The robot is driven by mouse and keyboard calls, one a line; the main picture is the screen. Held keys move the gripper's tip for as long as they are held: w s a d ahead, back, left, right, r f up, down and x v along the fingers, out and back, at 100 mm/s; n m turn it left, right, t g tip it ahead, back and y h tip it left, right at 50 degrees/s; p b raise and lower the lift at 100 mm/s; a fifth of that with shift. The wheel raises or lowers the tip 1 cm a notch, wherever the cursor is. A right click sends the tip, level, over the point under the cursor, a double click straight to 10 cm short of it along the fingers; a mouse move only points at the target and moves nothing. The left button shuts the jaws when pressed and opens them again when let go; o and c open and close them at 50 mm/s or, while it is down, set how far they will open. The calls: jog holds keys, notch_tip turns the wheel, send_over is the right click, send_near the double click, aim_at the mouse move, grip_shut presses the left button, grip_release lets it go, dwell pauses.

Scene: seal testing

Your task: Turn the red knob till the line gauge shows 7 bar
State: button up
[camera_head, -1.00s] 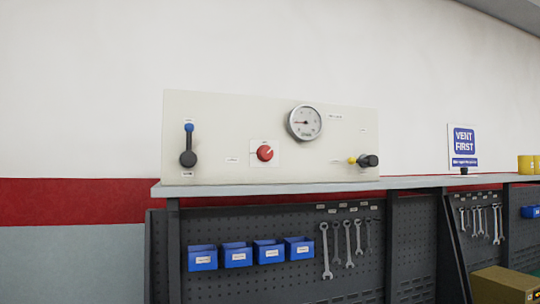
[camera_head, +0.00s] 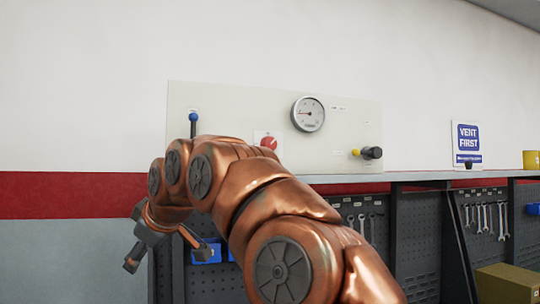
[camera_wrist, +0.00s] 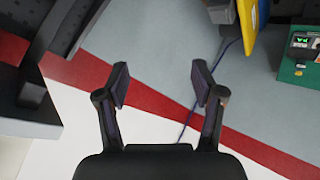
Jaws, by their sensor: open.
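The red knob (camera_head: 268,143) sits on the pale panel (camera_head: 230,98) in the head view; my arm covers its lower part. The round line gauge (camera_head: 308,114) is on the panel above and right of the knob; its needle points to the left, and its numbers are too small to read. My gripper (camera_head: 158,250) hangs low and left of the knob, below the panel, apart from it. In the wrist view my gripper (camera_wrist: 160,84) is open and empty, with both fingers spread over the floor. The knob and gauge are not in the wrist view.
A black valve with a yellow part (camera_head: 368,153) is at the panel's right. A "VENT FIRST" sign (camera_head: 467,137) stands farther right. Wrenches (camera_head: 361,222) hang below the shelf.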

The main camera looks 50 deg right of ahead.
jog(key=w+d+r+t+h, duration=0.1)
jog(key=w+d+r+t, duration=0.1)
jog(key=d+r, duration=0.6)
jog(key=m+t+h+b, duration=0.2)
jog(key=t+h+b, duration=0.1)
jog(key=h, duration=0.5)
send_near(270, 143)
jog(key=w, duration=0.1)
jog(key=p+x, duration=0.2)
jog(key=x, duration=0.1)
jog(key=p+x, duration=0.2)
jog(key=x, duration=0.2)
jog(key=shift+s+d+r+p, duration=0.15)
jog(key=shift+r+p, duration=0.05)
jog(key=shift+p, duration=0.15)
jog(key=shift+w+d+f+p, duration=0.25)
jog(key=shift+w+d+p, duration=0.15)
jog(key=shift+w, duration=0.2)
jog(key=shift+c, duration=0.4)
jog(key=c, duration=1.1)
